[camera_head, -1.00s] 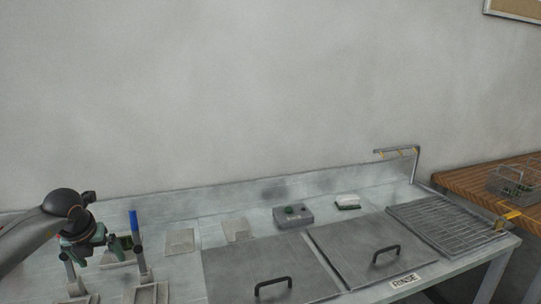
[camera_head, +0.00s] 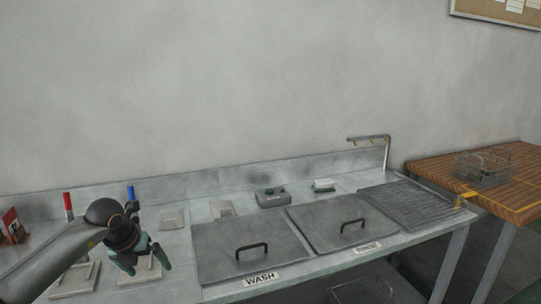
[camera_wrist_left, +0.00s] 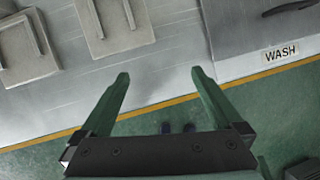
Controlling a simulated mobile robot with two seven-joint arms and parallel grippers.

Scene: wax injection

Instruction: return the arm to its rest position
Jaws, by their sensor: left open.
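My left arm comes in from the left, and its dark green gripper (camera_head: 147,267) is open and empty near the front edge of the steel counter (camera_head: 180,242). In the left wrist view the two fingers (camera_wrist_left: 160,74) are spread wide with nothing between them. Beyond the tips lie bare counter, a yellow-edged front and green floor. The gripper is left of the WASH lid (camera_head: 225,255) and apart from it. My right gripper is not in view.
Plates with upright holders, a red handle (camera_head: 68,202) and a blue handle (camera_head: 131,194) stand around the left arm.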

